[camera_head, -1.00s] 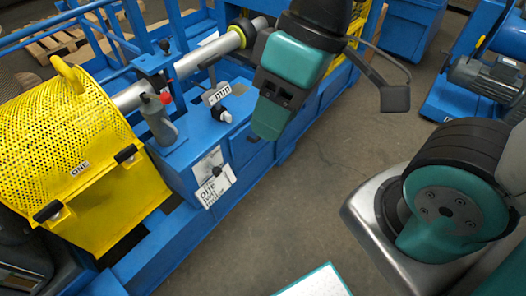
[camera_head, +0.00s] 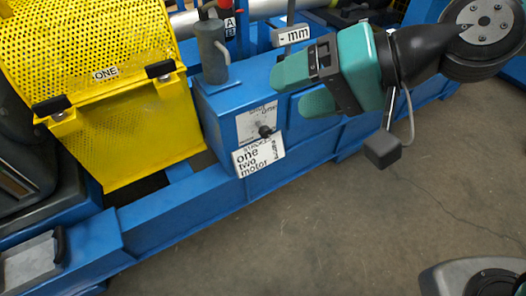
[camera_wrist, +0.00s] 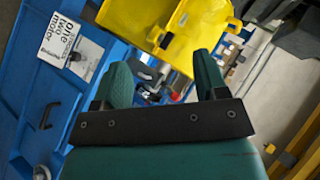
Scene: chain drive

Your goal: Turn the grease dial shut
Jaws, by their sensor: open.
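The grease dial looks to be the small black knob (camera_head: 265,131) on a white plate (camera_head: 250,122) on the front of the blue box. A lower label (camera_head: 258,157) reads "one two motor". My gripper (camera_head: 290,88) is open and empty, its teal fingers pointing left, in the picture up and to the right of the knob. In the wrist view my gripper (camera_wrist: 162,65) shows the fingers apart with nothing between them. The white plate (camera_wrist: 83,55) lies left of the fingers there. The knob's exact setting is too small to read.
A yellow mesh guard (camera_head: 85,60) with black latches stands left of the box. The blue frame rail (camera_head: 190,210) runs below.

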